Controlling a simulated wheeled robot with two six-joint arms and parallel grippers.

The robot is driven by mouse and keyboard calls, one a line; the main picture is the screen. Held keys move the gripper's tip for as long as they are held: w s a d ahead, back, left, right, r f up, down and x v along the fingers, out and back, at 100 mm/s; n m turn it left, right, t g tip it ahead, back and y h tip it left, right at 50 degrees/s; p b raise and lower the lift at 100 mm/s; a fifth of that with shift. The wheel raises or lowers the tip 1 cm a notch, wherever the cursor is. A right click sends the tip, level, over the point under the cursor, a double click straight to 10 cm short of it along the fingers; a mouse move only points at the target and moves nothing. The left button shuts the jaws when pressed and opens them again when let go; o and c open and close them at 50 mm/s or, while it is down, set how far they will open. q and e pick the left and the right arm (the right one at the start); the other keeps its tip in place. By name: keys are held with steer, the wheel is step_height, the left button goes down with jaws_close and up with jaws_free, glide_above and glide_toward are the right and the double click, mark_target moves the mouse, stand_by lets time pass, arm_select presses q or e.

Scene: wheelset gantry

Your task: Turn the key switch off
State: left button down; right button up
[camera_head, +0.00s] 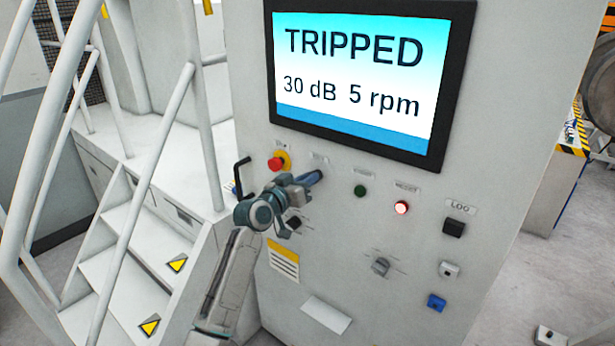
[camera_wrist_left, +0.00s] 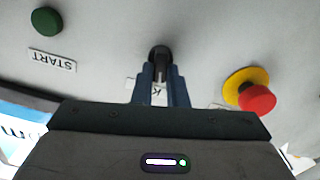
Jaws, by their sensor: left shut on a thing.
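The key switch (camera_wrist_left: 159,52) is a dark round knob on the grey panel, seen in the left wrist view between my fingertips. My left gripper (camera_wrist_left: 161,80) is shut on it, with one blue finger on each side. In the head view my left gripper (camera_head: 314,178) reaches the panel below the screen and hides the key switch. A label lies partly hidden behind the fingers in the wrist view. The switch's exact turn position cannot be told. My right gripper is in neither view.
A red emergency stop (camera_head: 277,163) on a yellow base sits just left of the gripper. A green button (camera_head: 360,191), a lit button (camera_head: 401,207) and a rotary knob (camera_head: 381,266) are to the right. The screen (camera_head: 355,75) reads TRIPPED, 30 dB, 5 rpm. Railed stairs (camera_head: 120,255) stand left.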

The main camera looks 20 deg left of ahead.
arm_select(q)
steer(key=n+p, duration=0.1)
steer(key=n, duration=0.1)
steer(key=shift+a+n, duration=0.1)
steer(key=shift+n, duration=0.5)
steer(key=c, duration=1.4)
jaws_free()
steer(key=shift+c, duration=0.2)
